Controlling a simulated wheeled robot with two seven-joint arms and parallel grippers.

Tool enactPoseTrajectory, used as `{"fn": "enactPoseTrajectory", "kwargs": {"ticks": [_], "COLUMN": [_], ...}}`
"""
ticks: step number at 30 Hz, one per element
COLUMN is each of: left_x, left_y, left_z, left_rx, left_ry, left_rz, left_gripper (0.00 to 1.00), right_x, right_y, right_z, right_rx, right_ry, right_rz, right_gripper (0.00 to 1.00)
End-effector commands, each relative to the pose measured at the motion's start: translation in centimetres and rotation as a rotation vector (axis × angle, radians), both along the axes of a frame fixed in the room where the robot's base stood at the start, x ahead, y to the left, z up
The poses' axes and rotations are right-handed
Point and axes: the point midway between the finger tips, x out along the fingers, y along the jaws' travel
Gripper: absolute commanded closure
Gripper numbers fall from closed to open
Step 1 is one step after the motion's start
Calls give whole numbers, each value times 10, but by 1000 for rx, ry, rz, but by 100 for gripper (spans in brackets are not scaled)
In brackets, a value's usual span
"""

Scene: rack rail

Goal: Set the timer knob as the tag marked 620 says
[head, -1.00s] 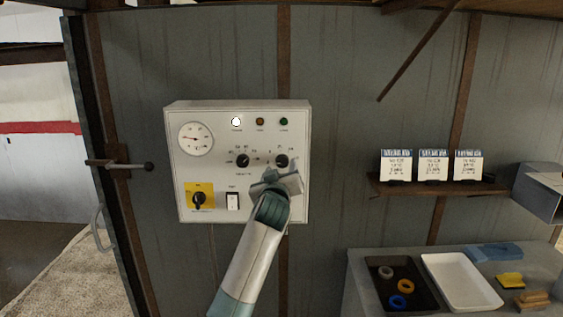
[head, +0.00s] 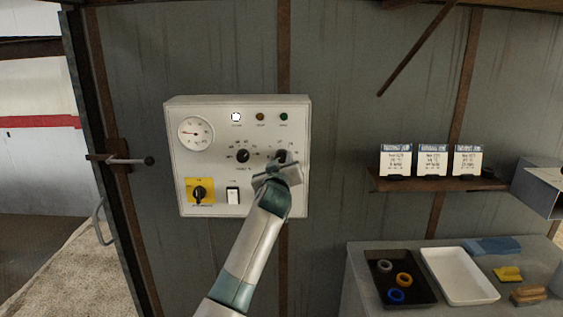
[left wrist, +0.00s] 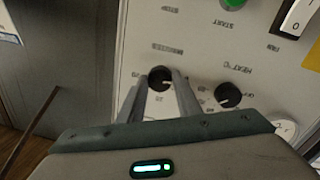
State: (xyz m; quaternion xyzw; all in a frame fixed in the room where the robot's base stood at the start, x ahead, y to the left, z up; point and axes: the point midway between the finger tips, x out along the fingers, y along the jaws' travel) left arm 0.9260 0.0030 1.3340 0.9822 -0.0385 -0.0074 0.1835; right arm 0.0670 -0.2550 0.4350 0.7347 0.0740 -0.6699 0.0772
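The control panel (head: 219,181) hangs on the wall. Its timer knob (head: 281,157), the right one of two black knobs, is partly covered by my left gripper (head: 277,166) in the head view. In the left wrist view the timer knob (left wrist: 160,78) sits between the two fingers of my left gripper (left wrist: 159,82). The fingers look open around it, with little room on either side; contact is not clear. Three tags stand on a shelf: left (head: 396,160), middle (head: 433,160) and right (head: 468,160). Their writing is too small to read. My right gripper is out of view.
The heat knob (head: 243,156) is close left of the timer knob. A yellow-backed switch (head: 200,191) and a white rocker switch (head: 233,195) are below. A bench at right holds a dark tray (head: 381,292) with rings and a white tray (head: 462,277).

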Motion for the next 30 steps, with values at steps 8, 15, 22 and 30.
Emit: {"fn": "enactPoseTrajectory", "kwargs": {"ticks": [8, 15, 22, 30], "left_x": [0, 0, 0, 0], "left_y": [0, 0, 1, 0], "left_z": [0, 1, 1, 3], "left_rx": [28, 131, 302, 533], "left_ry": [0, -1, -1, -1], "left_rz": [-1, -1, 1, 0], "left_gripper": [91, 91, 91, 91], "right_x": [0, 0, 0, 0], "right_y": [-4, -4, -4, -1], "right_z": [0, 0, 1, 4], "right_rx": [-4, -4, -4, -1], "right_ry": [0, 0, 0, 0], "right_rz": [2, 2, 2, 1], "right_gripper": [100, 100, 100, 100]}}
